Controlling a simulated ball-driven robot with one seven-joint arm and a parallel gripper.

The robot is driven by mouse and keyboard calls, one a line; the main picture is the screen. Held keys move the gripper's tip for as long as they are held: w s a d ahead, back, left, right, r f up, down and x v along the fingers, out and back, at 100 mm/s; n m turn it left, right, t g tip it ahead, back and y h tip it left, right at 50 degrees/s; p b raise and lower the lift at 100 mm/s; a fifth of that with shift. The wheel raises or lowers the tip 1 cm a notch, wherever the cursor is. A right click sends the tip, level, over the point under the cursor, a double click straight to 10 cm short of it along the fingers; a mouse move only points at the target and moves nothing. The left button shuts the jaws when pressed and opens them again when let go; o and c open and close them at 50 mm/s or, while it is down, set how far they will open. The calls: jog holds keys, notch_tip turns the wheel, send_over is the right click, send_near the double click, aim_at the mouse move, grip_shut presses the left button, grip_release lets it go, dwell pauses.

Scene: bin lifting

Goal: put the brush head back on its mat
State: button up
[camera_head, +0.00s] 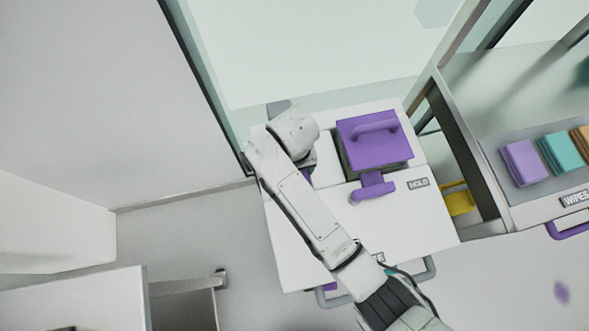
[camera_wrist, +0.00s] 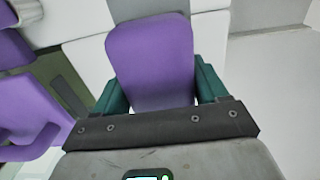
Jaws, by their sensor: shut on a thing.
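My gripper (camera_wrist: 158,84) is shut on a purple block with rounded corners, which I take to be the brush head (camera_wrist: 152,48). Its two teal fingers press on the block's left and right sides. In the head view my arm hides most of the gripper, over the left part of a white cart top (camera_head: 290,240). A sliver of purple shows beside the wrist there. I cannot make out the mat for certain; a small grey patch (camera_head: 278,106) shows at the cart's back left edge, partly behind my arm.
A purple-lidded box (camera_head: 378,150) with a handle stands right of my arm. A purple T-shaped piece (camera_head: 372,188) lies in front of it, beside a HOLD label (camera_head: 418,184). A shelf (camera_head: 520,205) with folded wipes stands at the right. The cart's front right is clear.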

jog(key=shift+s+d+f, duration=0.1)
jog(key=shift+f, duration=1.15)
jog(key=shift+f, duration=0.2)
jog(key=o, duration=1)
jog(key=shift+r, duration=0.1)
notch_tip(320, 180, up, 12)
jog(key=shift+r+p, duration=0.15)
jog(key=shift+p, duration=0.25)
jog(key=shift+d, duration=0.1)
